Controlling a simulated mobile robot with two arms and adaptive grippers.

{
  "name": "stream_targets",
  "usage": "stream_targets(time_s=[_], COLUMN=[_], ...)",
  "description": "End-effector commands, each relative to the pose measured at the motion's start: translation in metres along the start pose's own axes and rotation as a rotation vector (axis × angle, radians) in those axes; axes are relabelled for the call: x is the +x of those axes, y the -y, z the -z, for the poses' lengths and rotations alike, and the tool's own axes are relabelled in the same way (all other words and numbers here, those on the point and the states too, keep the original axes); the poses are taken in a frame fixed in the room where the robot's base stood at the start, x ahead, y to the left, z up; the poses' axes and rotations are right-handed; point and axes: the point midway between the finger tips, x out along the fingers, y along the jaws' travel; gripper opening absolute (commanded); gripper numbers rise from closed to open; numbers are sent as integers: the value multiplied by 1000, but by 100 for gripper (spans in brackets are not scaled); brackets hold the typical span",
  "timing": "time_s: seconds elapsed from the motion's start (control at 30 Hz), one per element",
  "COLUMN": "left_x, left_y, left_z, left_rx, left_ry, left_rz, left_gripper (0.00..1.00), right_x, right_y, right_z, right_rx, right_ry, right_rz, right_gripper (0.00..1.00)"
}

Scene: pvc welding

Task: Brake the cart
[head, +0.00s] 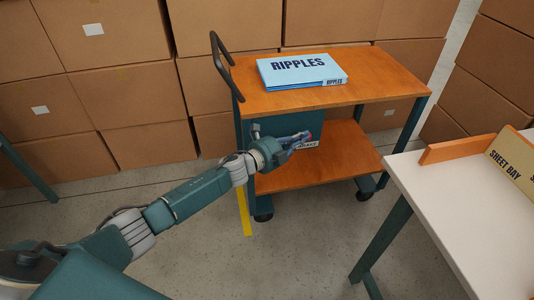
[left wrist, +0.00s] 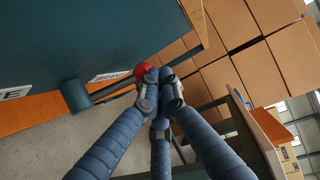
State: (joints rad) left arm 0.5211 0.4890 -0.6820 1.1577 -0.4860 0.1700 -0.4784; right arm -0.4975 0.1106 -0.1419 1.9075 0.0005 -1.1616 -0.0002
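The cart has an orange top (head: 385,80), an orange lower shelf (head: 345,165), a teal frame and a dark handle (head: 222,65) at its left end. A teal panel (head: 285,124) sits under the top; it fills the upper left of the left wrist view (left wrist: 90,35). There a dark lever rod (left wrist: 112,88) runs from a teal round mount (left wrist: 75,95) to a red knob (left wrist: 142,69). My left gripper (head: 303,136) is at the knob. In the left wrist view its fingertips (left wrist: 159,76) are together, beside the knob and partly covering it; contact is unclear. My right gripper is out of view.
A blue RIPPLES box (head: 300,70) lies on the cart top. A white table (head: 450,190) with a SHEET BAY stand (head: 512,160) is at the right. Stacked cardboard boxes (head: 110,45) line the back. A yellow floor strip (head: 244,212) lies by the cart's front wheel (head: 263,214).

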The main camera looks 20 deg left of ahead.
Motion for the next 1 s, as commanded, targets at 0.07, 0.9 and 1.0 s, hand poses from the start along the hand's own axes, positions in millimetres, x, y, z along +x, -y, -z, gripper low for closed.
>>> stream_targets(time_s=[0.07,0.9,1.0], left_x=[-11,-118,-118], left_y=[-2,0,0], left_z=[-1,-2,-2], left_rx=[1,1,1], left_ry=[1,4,4], left_rz=[-3,-1,-1], left_gripper=[0,0,0], right_x=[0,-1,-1], right_y=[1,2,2], right_z=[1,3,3], right_rx=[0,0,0], right_ry=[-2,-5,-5], right_rz=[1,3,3], right_gripper=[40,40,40])
